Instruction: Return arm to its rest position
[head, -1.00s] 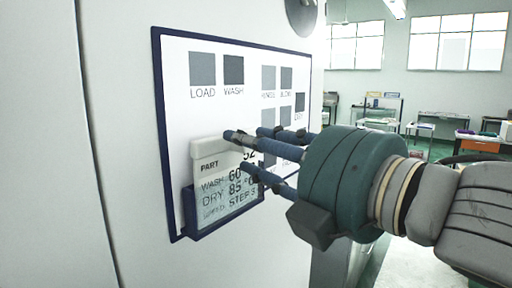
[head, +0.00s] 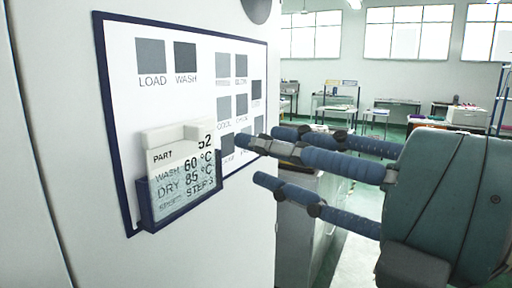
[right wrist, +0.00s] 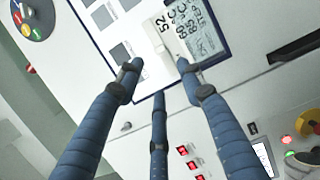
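My right gripper (head: 252,160) is open and empty in the head view, its blue fingers spread and pointing left toward the panel, apart from the card. In the right wrist view its three fingers (right wrist: 160,82) are spread with nothing between them. A white card (head: 183,170) reading PART 52, WASH 60 °C, DRY 85 °C sits upright in a dark blue holder (head: 146,205) on the panel. The card also shows in the right wrist view (right wrist: 196,32). My left gripper is in neither view.
The blue-framed panel (head: 128,112) with grey squares is on a white machine wall (head: 52,130). The right wrist view shows a round coloured dial (right wrist: 33,17) and red lit switches (right wrist: 183,151). Benches (head: 385,108) stand far back at the right.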

